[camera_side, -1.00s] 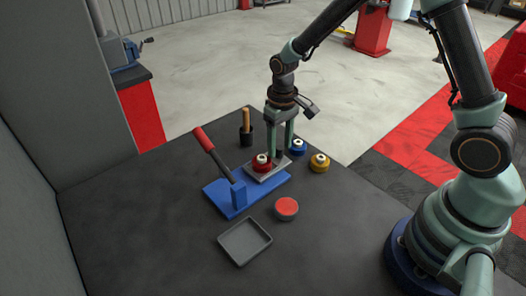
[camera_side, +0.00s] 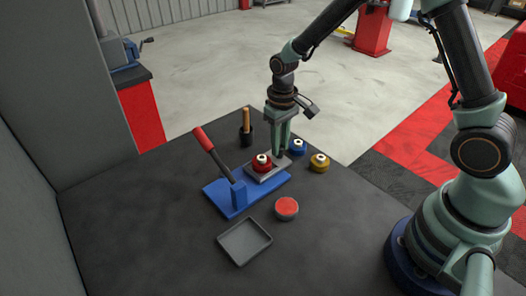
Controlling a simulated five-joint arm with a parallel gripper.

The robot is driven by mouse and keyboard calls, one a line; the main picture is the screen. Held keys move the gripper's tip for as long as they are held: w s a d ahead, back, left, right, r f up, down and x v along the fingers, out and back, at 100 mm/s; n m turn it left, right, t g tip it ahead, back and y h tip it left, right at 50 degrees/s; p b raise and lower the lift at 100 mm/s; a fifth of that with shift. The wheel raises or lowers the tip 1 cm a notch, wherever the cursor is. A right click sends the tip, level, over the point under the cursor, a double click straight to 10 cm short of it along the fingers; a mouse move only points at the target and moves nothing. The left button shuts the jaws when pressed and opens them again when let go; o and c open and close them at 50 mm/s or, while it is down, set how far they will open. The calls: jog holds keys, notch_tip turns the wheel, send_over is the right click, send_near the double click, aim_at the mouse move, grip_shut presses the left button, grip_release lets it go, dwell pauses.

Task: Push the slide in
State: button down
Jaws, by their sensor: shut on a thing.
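The slide (camera_side: 282,160) is a light grey plate that sticks out at the back right end of the blue press base (camera_side: 230,206). A red round part with a pale centre (camera_side: 262,163) sits on the slide. My gripper (camera_side: 280,157) points down over the back right end of the slide. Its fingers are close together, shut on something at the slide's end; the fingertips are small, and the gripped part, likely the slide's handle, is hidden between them. The press has a lever with a red grip (camera_side: 203,138), tilted up to the left.
A blue round part (camera_side: 298,147) and a yellow one (camera_side: 319,162) stand just right of my gripper. A dark cup with a wooden-handled tool (camera_side: 246,132) stands behind. A red-topped round tin (camera_side: 286,208) and an empty grey tray (camera_side: 245,242) lie in front.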

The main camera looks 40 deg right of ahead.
dwell(0.7)
jog(key=a, duration=1.1)
jog(key=shift+a+r, duration=0.1)
jog(key=shift+a, duration=0.25)
jog(key=c, duration=0.7)
grip_release()
jog(key=shift+d, duration=0.1)
notch_tip(320, 180, up, 12)
